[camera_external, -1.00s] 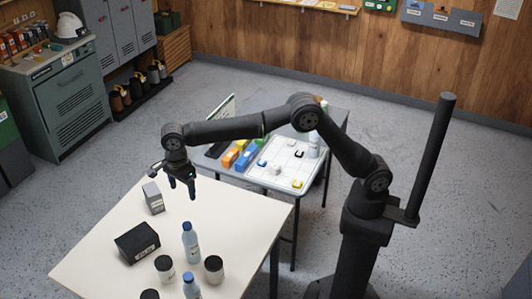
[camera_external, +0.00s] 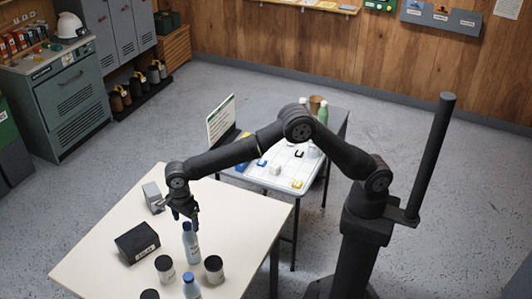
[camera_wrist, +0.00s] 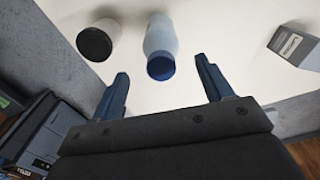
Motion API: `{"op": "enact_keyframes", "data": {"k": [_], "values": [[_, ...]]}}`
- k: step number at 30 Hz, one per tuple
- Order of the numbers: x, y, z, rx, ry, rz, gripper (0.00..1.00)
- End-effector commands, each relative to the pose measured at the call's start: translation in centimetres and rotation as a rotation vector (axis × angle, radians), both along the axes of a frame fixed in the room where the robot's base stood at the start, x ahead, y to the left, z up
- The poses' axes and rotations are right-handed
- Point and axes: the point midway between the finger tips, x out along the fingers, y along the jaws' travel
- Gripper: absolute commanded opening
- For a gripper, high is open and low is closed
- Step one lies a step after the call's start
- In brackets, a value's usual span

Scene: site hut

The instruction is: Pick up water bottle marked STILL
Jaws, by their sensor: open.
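Two blue-capped water bottles stand on the cream table (camera_external: 100,255). One bottle (camera_external: 191,246) is upright near the table's middle right, and the other (camera_external: 191,287) stands nearer the front edge, partly cut off. Their labels are too small to read. My gripper (camera_external: 184,219) is above and just behind the first bottle, pointing down. In the wrist view my gripper (camera_wrist: 168,88) is open and empty, its two dark blue fingers apart. A bottle with a blue cap (camera_wrist: 161,66) shows between and beyond the fingertips; I see no contact.
Black-lidded jars (camera_external: 214,269) and (camera_external: 165,268) flank the bottles closely. A black box (camera_external: 137,243) and a grey box (camera_external: 153,197) stand to the left. A second table (camera_external: 283,170) with small items stands behind. The table's left front is clear.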

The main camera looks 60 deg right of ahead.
Motion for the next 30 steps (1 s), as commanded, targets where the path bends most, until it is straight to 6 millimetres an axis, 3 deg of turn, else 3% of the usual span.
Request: {"op": "enact_keyframes", "data": {"k": [10, 18, 27, 30], "values": [[0.0, -0.2, -4.5, -0.002, 0.002, 0.0, 0.72], [0.1, -0.2, -5.0, 0.0, 0.0, 0.0, 0.72], [0.0, -0.2, -5.0, 0.0, 0.0, 0.0, 0.14], [0.1, -0.2, -5.0, 0.0, 0.0, 0.0, 0.0]]}}
